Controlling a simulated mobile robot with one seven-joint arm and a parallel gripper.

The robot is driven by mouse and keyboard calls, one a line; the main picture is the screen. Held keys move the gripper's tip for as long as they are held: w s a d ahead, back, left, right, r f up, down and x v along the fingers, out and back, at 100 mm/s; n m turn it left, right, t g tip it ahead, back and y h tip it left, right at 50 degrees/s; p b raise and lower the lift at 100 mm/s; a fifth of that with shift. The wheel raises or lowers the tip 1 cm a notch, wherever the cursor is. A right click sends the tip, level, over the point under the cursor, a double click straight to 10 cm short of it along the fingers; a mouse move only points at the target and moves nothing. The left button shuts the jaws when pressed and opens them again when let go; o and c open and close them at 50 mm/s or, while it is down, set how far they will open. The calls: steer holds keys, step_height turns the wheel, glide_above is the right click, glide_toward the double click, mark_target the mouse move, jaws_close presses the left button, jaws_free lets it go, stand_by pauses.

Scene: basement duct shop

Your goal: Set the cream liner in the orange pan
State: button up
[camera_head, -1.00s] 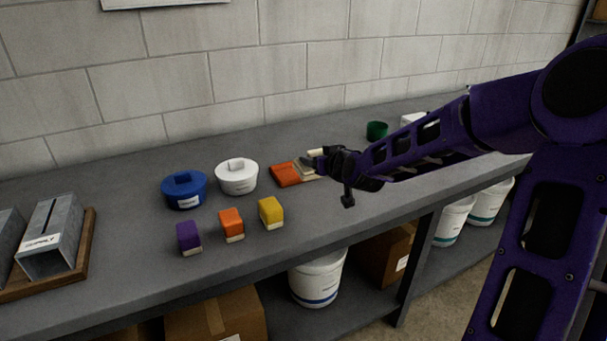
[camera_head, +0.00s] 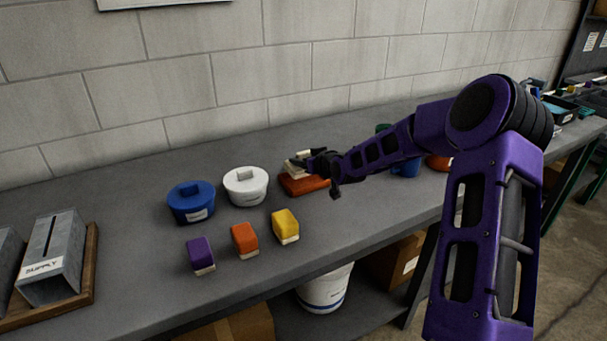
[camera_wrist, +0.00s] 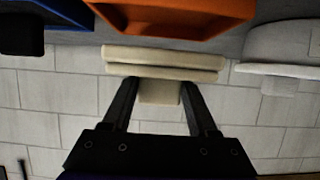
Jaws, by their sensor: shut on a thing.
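The orange pan (camera_head: 305,187) is on the grey bench, below and around the end of my arm in the head view. It also shows at the top of the wrist view (camera_wrist: 170,15), which looks upside down. The cream liner (camera_wrist: 165,62) is a flat slab with a handle block, and my gripper (camera_wrist: 160,95) is shut on that block. In the head view the liner (camera_head: 297,168) is over the pan, with my gripper (camera_head: 318,163) at its right side. A thin gap seems to show between liner and pan in the wrist view.
Purple (camera_head: 200,255), orange (camera_head: 245,239) and yellow (camera_head: 285,226) blocks are in front. A blue container (camera_head: 405,166) is right, behind my arm. The block wall (camera_head: 300,75) closes the back.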

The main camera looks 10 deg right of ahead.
mark_target(304, 182)
steer(key=shift+f, duration=2.05)
steer(key=shift+f+b, duration=0.1)
steer(key=shift+b, duration=0.2)
steer(key=shift+f, duration=0.2)
steer(key=o, duration=1.4)
steer(key=shift+r, duration=0.15)
steer(key=shift+c, duration=0.2)
steer(key=shift+r, duration=0.1)
steer(key=shift+s+r, duration=0.1)
steer(key=shift+r, duration=0.1)
steer(key=p+v, duration=0.1)
steer(key=v, duration=1)
steer(key=shift+s+d, duration=0.1)
steer(key=shift+s, duration=0.35)
